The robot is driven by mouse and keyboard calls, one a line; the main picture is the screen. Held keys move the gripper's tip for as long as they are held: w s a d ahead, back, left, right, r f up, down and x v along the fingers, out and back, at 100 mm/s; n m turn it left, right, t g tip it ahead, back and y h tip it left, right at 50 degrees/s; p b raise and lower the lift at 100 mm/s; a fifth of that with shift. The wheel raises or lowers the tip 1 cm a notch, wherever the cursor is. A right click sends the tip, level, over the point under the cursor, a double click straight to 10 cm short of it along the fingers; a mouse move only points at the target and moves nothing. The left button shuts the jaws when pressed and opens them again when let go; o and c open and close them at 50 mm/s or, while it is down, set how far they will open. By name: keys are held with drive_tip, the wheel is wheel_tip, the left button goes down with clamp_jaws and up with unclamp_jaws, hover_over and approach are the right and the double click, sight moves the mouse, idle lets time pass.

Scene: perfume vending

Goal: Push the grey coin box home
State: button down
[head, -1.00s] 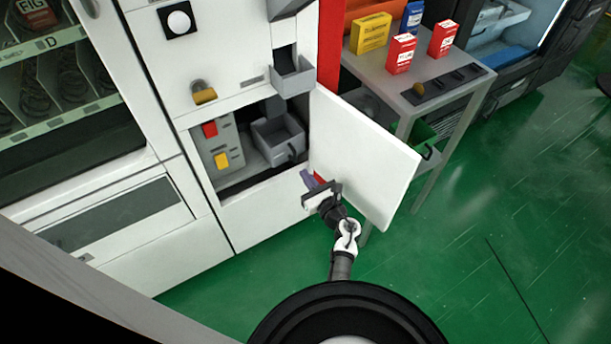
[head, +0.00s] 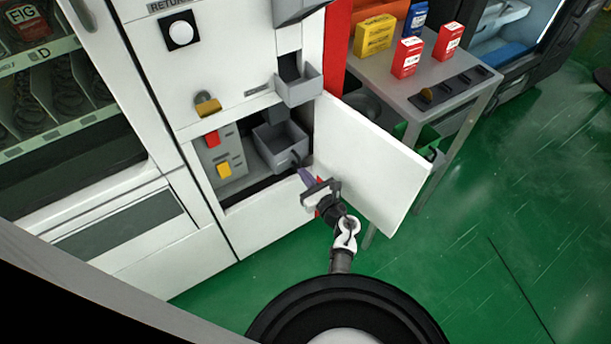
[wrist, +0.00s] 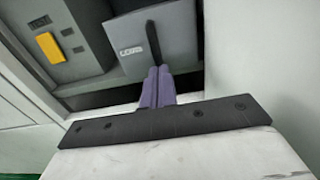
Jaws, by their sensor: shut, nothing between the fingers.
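The grey coin box (head: 281,147) is an open-topped bin in the right part of the white machine's open lower compartment. It appears to stick out a little at the front. The wrist view shows its labelled grey front (wrist: 143,40) with a dark upright handle (wrist: 153,43). My gripper (head: 305,177) is just in front of and below the box, beside the open door. Its purple fingers (wrist: 158,84) are shut and empty, pointing at the lower part of the box front, near the handle's lower end. I cannot tell whether they touch it.
The white compartment door (head: 368,165) stands open just right of my gripper. A grey panel with red and yellow buttons (head: 219,158) is left of the box. A grey tray (head: 298,88) juts out above. A metal table (head: 440,85) with small boxes stands behind the door.

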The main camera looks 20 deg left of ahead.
drive_tip(key=b+x, duration=0.2)
drive_tip(key=x, duration=0.4)
drive_tip(key=shift+f, duration=0.1)
drive_tip(key=shift+w+a+r, duration=0.1)
drive_tip(key=shift+r, duration=0.1)
